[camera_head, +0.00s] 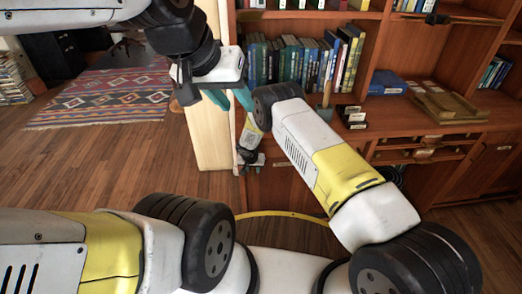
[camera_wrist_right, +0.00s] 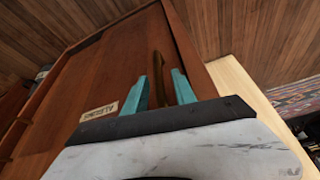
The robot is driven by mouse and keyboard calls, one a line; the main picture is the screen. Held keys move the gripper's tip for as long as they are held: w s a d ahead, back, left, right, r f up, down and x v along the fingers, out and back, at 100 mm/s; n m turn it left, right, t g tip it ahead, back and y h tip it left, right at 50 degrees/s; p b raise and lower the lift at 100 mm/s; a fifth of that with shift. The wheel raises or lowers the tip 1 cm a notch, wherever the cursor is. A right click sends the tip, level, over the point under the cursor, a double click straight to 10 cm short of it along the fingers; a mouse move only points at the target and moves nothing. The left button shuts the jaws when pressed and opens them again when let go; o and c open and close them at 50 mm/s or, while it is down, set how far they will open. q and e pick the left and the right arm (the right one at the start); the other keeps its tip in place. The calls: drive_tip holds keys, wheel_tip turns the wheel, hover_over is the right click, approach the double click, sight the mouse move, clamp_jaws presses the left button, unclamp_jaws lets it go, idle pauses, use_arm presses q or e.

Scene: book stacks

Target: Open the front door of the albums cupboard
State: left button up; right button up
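The albums cupboard door (camera_wrist_right: 110,62) is a reddish-brown wooden panel filling much of the right wrist view. A small pale label (camera_wrist_right: 98,112) is on it, its lettering too small to read surely. A brown upright handle (camera_wrist_right: 158,78) stands out from the door near its right edge. My right gripper (camera_wrist_right: 160,90) has its teal fingers on either side of the handle, with a small gap still showing. In the head view the right gripper (camera_head: 247,167) is low at the cabinet front, its fingertips hardly visible. My left gripper (camera_head: 231,97) is open and empty, in front of the bookcase's left side.
A bookcase (camera_head: 290,24) with rows of books stands above the cupboard. A blue box (camera_head: 387,83) and a wooden tray (camera_head: 447,106) are on its counter. A pale side panel (camera_head: 207,130) borders the left. Wooden floor (camera_head: 90,160) and a patterned rug (camera_head: 100,97) lie left.

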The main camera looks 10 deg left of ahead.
clamp_jaws()
idle(1.3)
